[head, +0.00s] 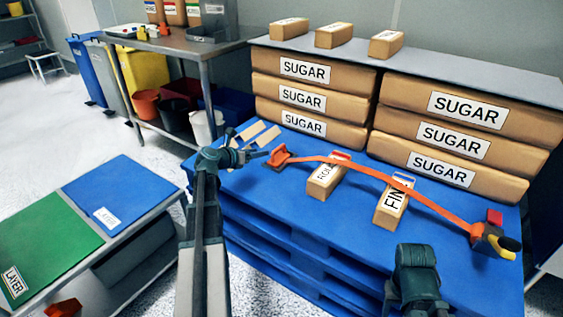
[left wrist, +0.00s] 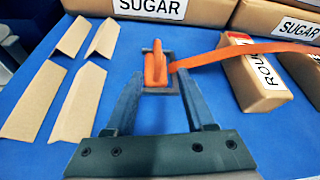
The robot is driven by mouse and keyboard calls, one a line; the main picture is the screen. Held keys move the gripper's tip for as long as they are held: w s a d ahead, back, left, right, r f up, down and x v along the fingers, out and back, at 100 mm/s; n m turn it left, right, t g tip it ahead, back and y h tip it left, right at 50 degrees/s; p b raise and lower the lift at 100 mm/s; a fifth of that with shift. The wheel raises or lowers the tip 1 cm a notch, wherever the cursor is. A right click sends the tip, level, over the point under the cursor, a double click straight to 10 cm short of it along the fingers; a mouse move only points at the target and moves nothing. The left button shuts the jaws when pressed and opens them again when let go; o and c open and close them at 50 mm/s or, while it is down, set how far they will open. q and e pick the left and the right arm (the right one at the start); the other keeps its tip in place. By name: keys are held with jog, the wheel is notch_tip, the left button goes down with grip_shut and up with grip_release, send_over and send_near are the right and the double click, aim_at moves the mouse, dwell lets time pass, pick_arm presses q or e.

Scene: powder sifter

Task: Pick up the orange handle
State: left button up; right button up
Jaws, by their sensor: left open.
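The orange handle (head: 279,156) stands on the blue pallet top at the left end of a long orange strap (head: 400,186). In the left wrist view the handle (left wrist: 155,65) rises from a small dark frame, with the strap running off to the right. My left gripper (head: 262,154) is open and low over the pallet, just left of the handle in the head view. In the left wrist view its fingertips (left wrist: 156,80) are on either side of the handle's base; contact cannot be told. Only a dark part of my right arm shows in the head view, without fingers.
Two labelled cartons (head: 325,180) (head: 392,205) lie under the strap. The strap's far end holds a yellow-and-black ratchet (head: 493,240). Stacked sugar bags (head: 303,98) stand behind. Tan card pieces (left wrist: 70,38) lie left of the handle. The pallet's front (head: 300,225) is clear.

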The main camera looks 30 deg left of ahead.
aim_at(278, 148)
pick_arm(q)
jog(key=b+x, duration=0.3)
jog(key=x, duration=0.5)
jog(key=shift+w+f, duration=0.15)
jog(key=shift+w, duration=0.15)
jog(key=b+x, duration=0.1)
jog(key=x, duration=0.1)
jog(key=b+x, duration=0.1)
jog(key=x, duration=0.2)
jog(key=shift+w+a+f, duration=0.1)
jog(key=shift+a+f, duration=0.05)
jog(key=shift+a, duration=0.1)
grip_shut()
